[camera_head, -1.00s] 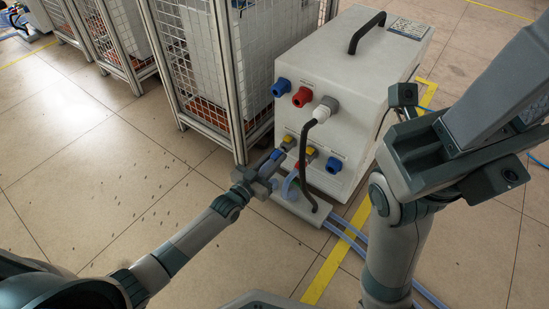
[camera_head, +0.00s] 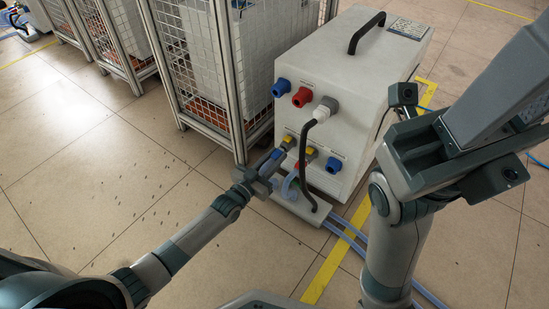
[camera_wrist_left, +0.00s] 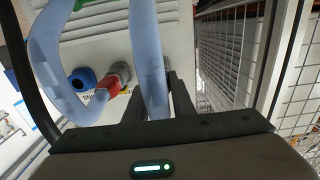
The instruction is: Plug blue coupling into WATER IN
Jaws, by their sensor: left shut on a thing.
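The white induction heater box (camera_head: 345,110) stands at the centre with ports on its front face. My left gripper (camera_head: 268,168) is close to the lower left of that face, shut on the blue coupling (camera_head: 276,155) of a pale blue hose. The coupling points at the lower left port with a yellow collar (camera_head: 288,141); I cannot tell whether they touch. In the left wrist view, the hose (camera_wrist_left: 148,60) runs between the dark fingers (camera_wrist_left: 155,105), and the coupling's tip is hidden. Port labels are too small to read. My right gripper's jaws do not show.
A red coupling (camera_wrist_left: 112,86) and a blue port (camera_wrist_left: 83,79) sit beside the hose in the wrist view. A black cable (camera_head: 303,150) hangs down the face. A mesh cage (camera_head: 238,110) stands close on the left.

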